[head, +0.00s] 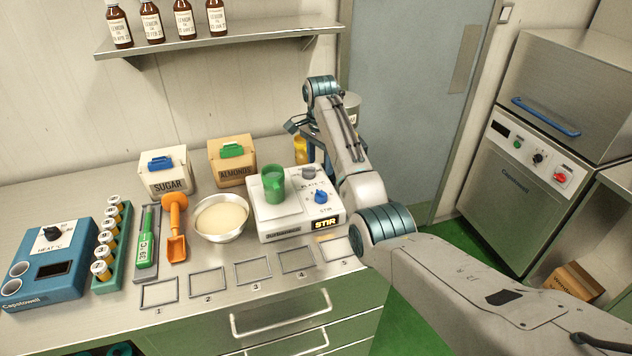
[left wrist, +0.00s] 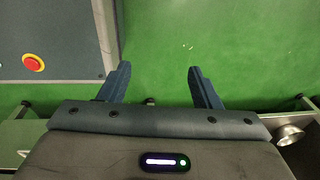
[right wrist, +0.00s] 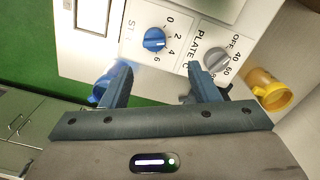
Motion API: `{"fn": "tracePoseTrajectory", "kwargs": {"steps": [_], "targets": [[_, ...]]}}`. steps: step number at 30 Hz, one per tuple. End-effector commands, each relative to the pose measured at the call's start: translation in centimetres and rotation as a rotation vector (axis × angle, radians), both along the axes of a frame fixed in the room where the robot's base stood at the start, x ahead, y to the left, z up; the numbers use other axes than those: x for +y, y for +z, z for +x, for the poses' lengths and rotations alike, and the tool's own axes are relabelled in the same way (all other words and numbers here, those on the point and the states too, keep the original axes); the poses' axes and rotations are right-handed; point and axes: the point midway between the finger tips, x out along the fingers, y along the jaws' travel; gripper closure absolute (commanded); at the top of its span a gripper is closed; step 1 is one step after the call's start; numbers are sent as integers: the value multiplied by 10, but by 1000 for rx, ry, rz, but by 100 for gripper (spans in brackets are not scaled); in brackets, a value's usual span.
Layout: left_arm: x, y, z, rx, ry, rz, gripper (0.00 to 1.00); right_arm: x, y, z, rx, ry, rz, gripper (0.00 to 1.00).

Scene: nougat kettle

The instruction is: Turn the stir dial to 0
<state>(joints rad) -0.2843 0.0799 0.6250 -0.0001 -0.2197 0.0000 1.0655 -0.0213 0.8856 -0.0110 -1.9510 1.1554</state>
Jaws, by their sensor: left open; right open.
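The stir dial is a blue knob (head: 321,197) on the front right of a white hotplate stirrer (head: 285,226). In the right wrist view the stir dial (right wrist: 154,40) has marks 0, 2, 4 and 6; its pale pointer line seems to lie near 2 to 4, but I cannot read it exactly. A lit display (head: 327,222) reads STIR. My right gripper (right wrist: 158,72) is open and empty, with the stir dial beyond its fingertips, apart from them. In the head view its fingers are partly hidden. My left gripper (left wrist: 160,76) is open and empty over the green floor.
A grey plate-heat dial (right wrist: 215,59) sits beside the stir dial. A green beaker (head: 273,184) stands on the plate. A yellow container (right wrist: 270,90) stands close by. Numbered frames line the bench front.

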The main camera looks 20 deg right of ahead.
Motion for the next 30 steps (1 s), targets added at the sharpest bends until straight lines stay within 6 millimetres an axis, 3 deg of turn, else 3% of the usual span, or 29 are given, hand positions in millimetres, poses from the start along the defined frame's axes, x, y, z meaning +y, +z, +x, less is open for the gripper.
{"fn": "tracePoseTrajectory", "kwargs": {"steps": [5,9,13,18,24,30], "targets": [[0,9,-5,6,0,0,42,0,-12,0,5,-5,0,45],[0,19,-28,35,1,0,42,0,-37,-1,7,-4,0,45],[0,27,-39,50,2,0,42,0,-63,-1,5,-4,0,45],[0,34,-27,35,1,0,42,0,-89,-1,4,-3,-1,45],[0,38,-2,1,0,0,42,0,-104,-1,1,-3,0,45],[0,37,-10,12,0,-1,42,0,-106,-1,1,-3,0,45]]}}
